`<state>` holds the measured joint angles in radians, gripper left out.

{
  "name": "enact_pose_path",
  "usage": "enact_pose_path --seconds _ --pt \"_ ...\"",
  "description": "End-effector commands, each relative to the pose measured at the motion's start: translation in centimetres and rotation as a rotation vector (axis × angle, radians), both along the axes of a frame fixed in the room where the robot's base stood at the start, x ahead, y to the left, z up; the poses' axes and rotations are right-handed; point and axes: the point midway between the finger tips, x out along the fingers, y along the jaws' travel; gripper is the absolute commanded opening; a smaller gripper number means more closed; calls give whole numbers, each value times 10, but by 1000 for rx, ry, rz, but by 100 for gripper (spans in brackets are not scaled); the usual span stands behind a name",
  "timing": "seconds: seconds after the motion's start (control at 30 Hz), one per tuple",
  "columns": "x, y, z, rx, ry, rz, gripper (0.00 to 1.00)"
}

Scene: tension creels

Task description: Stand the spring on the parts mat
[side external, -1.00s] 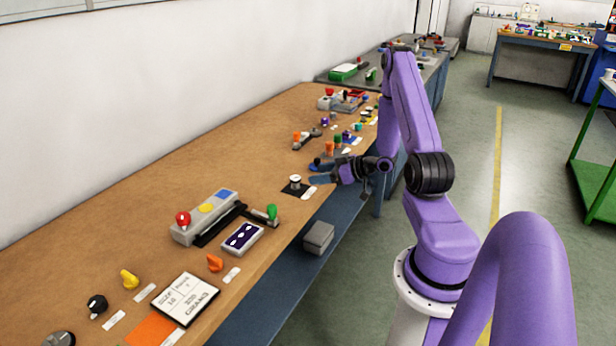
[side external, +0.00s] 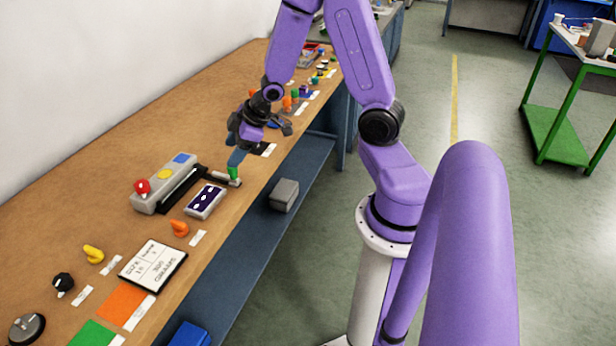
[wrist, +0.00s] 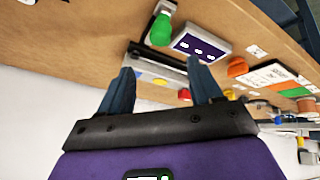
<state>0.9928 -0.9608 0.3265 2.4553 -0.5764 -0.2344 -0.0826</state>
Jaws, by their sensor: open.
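My gripper (side external: 236,160) points down over the bench, its blue-grey fingers just above or beside a green knob (side external: 234,174) on a lever. In the wrist view, the fingers are spread apart with nothing between them, and the green knob (wrist: 160,30) is ahead of them. A dark mat (side external: 261,148) with a white label is partly hidden behind my gripper. I cannot make out a spring for certain in either current view. I cannot tell which mat is the parts mat.
A grey box with a red knob (side external: 142,187), a dark display panel (side external: 205,201), an orange knob (side external: 179,228) and a white sign (side external: 153,264) stand near my gripper. Orange (side external: 122,306) and green squares lie at the front left.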

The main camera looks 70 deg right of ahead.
Motion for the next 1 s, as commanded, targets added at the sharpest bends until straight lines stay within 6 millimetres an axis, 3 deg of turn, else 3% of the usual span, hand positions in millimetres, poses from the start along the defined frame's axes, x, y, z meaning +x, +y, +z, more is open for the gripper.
enact_pose_path --seconds 0.03,0.17,0.3,0.43,0.6,0.7,0.83,1.0 --pt "-6 21 10 -20 17 33 64" --pt "-33 66 27 -64 90 89 64" --pt "-77 109 46 -99 177 158 64" --pt "-129 138 63 -126 269 237 64" --pt "-198 154 80 -167 395 347 64" --pt "-227 155 87 -188 452 398 64" --pt "-248 152 92 -209 494 433 64" --pt "-253 151 94 -216 507 442 64"
